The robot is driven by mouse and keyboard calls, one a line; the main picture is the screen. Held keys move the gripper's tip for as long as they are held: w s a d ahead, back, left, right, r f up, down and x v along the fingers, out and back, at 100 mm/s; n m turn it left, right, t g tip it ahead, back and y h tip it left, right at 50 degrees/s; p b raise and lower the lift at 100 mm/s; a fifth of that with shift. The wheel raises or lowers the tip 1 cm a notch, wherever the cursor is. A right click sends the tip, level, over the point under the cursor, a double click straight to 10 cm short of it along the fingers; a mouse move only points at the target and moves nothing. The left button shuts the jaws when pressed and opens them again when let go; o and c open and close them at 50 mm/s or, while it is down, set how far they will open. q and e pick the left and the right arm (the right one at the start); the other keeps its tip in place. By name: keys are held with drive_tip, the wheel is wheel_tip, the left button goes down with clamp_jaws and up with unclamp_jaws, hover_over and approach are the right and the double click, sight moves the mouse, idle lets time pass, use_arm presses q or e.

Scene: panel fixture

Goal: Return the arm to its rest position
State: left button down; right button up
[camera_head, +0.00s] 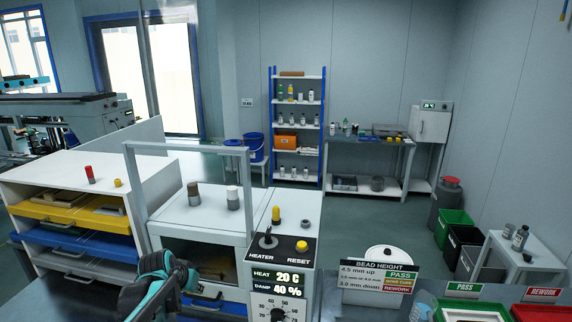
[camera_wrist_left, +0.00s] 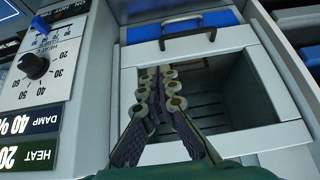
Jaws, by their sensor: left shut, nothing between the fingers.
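My left gripper (camera_head: 170,274) shows at the bottom left of the head view, in front of the white cabinet (camera_head: 197,217) and left of the control panel (camera_head: 285,250). In the left wrist view the gripper (camera_wrist_left: 161,78) has its fingers together with nothing between them. The panel reads HEAT 20 C and DAMP 40 %. My right gripper is not in view.
A grey frame (camera_head: 187,147) rises over the cabinet. A bead height sign (camera_head: 378,275), a white lidded bin (camera_head: 385,253), and green PASS and red REWORK trays (camera_head: 541,312) are to the right. Open floor lies behind.

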use_arm(q)
drive_tip(key=s+d+f+b, duration=0.3)
drive_tip(key=s, duration=0.6)
drive_tip(key=s+d+f+b, duration=0.3)
drive_tip(key=s+d+f, duration=0.1)
drive_tip(key=s, duration=0.5)
drive_tip(key=s+d+f+n+b, duration=0.1)
drive_tip(key=s+d+f+b, duration=0.2)
drive_tip(key=s, duration=0.6)
drive_tip(key=shift+s+d+f+t+y+b, duration=0.15)
drive_tip(key=shift+s+t+y+b, duration=0.15)
drive_tip(key=shift+b, duration=0.1)
